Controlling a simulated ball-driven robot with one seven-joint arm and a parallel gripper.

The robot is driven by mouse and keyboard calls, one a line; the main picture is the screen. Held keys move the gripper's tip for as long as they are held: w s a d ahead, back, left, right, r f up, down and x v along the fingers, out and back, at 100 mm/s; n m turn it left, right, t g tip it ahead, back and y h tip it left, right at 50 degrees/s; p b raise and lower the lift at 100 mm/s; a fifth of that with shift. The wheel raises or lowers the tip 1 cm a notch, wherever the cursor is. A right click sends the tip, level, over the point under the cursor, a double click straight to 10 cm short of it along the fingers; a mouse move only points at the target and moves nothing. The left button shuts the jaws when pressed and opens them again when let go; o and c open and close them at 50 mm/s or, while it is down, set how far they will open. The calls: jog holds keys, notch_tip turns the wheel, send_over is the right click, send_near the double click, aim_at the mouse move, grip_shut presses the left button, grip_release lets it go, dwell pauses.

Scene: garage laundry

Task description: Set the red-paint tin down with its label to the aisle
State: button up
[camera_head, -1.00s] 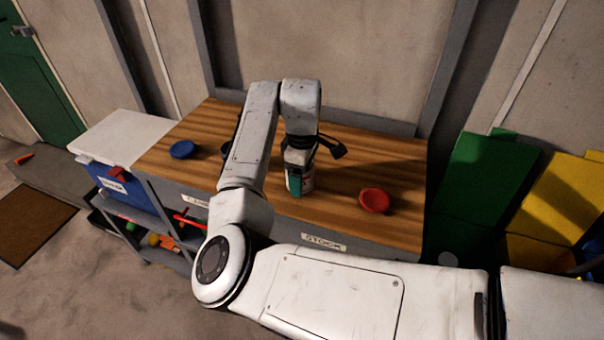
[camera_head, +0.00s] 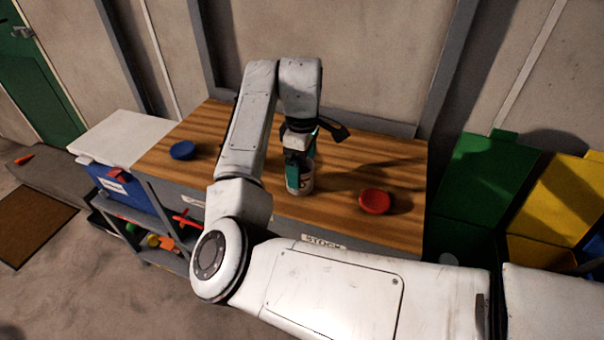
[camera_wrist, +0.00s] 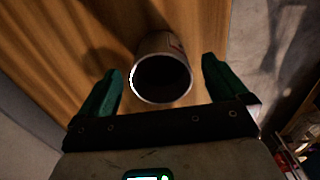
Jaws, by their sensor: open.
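A pale metal tin (camera_head: 302,186) stands upright on the wooden bench top (camera_head: 240,119), near its front edge. In the wrist view the tin (camera_wrist: 163,78) shows a round grey rim around a dark inside, with a small reddish patch on its upper right side. The rest of its label is hidden or too small to read. My gripper (camera_head: 301,148) is just above the tin in the head view. In the wrist view its teal fingers are spread on both sides of the tin, with a gap on each side.
A red disc (camera_head: 375,201) lies to the right of the tin, and a blue disc (camera_head: 182,150) lies at the bench's left. A "STOCK" label (camera_head: 323,242) is on the front edge. Green (camera_head: 485,180) and yellow (camera_head: 562,205) bins stand at the right. Bare wood lies between the tin and red disc.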

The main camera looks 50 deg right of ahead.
notch_tip(320, 180, up, 8)
jog(key=shift+f, duration=0.15)
dwell(0.6)
